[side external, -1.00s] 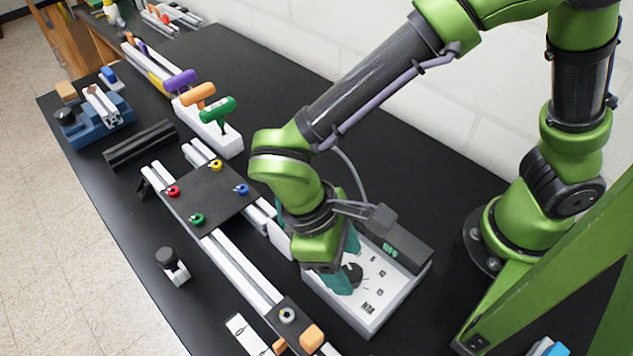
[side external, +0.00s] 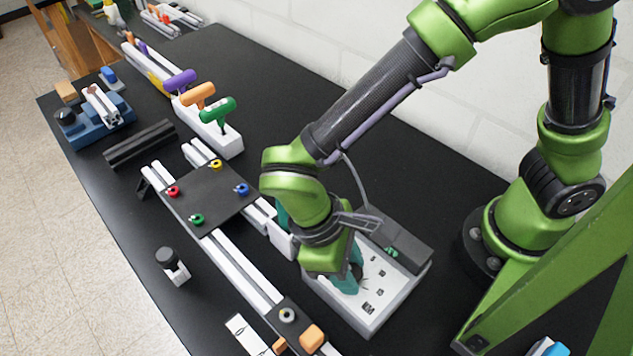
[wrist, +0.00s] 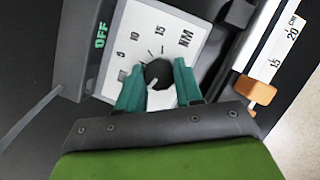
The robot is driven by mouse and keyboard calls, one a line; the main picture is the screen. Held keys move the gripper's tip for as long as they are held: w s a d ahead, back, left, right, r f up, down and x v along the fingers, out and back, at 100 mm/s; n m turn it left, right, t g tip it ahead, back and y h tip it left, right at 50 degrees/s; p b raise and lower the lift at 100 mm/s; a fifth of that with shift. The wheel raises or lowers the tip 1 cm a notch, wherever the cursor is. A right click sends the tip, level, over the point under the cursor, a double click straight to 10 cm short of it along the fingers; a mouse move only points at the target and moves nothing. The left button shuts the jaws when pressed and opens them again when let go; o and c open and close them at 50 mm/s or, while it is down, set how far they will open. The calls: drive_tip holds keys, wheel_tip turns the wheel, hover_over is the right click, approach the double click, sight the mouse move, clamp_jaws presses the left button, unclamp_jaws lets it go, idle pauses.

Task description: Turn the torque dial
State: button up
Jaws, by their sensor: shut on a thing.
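The torque dial (wrist: 158,73) is a round black knob with a pale pointer line, on the white face of a grey box (wrist: 130,25). Marks 5, 10, 15 and the letters NM are printed around it. My gripper (wrist: 160,82) has its teal fingers on either side of the dial, shut on it. In the side external view my gripper (side external: 352,274) reaches down over the box and mostly hides the dial. A dark display (wrist: 101,36) on the box shows OFF in green.
Beside the box runs a pale extrusion rail (side external: 240,268) with an orange block (side external: 312,337) at its near end. A black plate (side external: 210,195) with several coloured rings lies further left. T-handles, including a green one (side external: 218,110), stand behind.

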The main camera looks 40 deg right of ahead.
drive_tip(key=shift+w+d+m+y, duration=0.1)
drive_tip(key=shift+m+y, duration=0.55)
drive_tip(key=shift+m, duration=1.05)
drive_tip(key=shift+d+m+y, duration=0.1)
drive_tip(key=shift+m+y, duration=0.55)
drive_tip(key=shift+m, duration=1.05)
drive_tip(key=o, duration=1)
drive_tip(key=shift+g, duration=0.3)
drive_tip(key=shift+o, duration=0.2)
drive_tip(key=v, duration=1.7)
